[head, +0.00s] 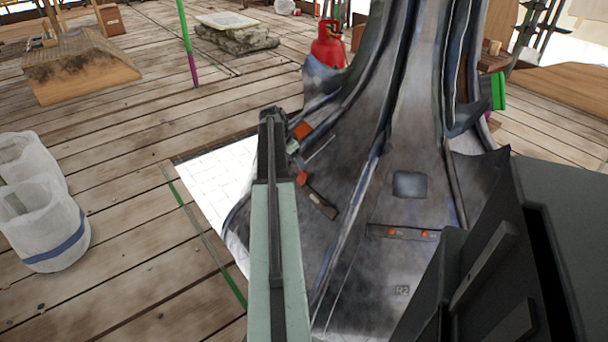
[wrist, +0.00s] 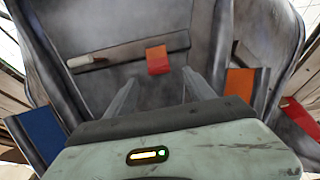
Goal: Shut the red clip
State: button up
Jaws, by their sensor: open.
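A red tab (wrist: 157,60), which looks like the red clip, is on a grey bar (wrist: 120,52) on the dark metal wall in the wrist view. A pale lever-like piece lies at the bar's left end. My gripper (wrist: 160,78) is open and empty, and its two fingers point at the wall just below the tab, apart in the picture; I cannot tell if they touch anything. In the head view my gripper (head: 271,114) is beside the spire's flared left side. A red tab (head: 302,178) shows there too; I cannot tell if it is the same one.
An orange tab (wrist: 240,82) and another red tab (wrist: 300,115) are at the right in the wrist view, a blue tab (wrist: 40,133) at the left. The metal spire (head: 400,120) rises beside my arm. White buckets (head: 45,220) stand left on open planks.

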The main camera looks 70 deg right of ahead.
aim_at(304, 172)
jog(key=b+x, duration=0.7)
jog(key=x, duration=0.1)
jog(key=shift+s+d, duration=0.15)
jog(key=shift+s, duration=0.2)
jog(key=shift+r, duration=0.1)
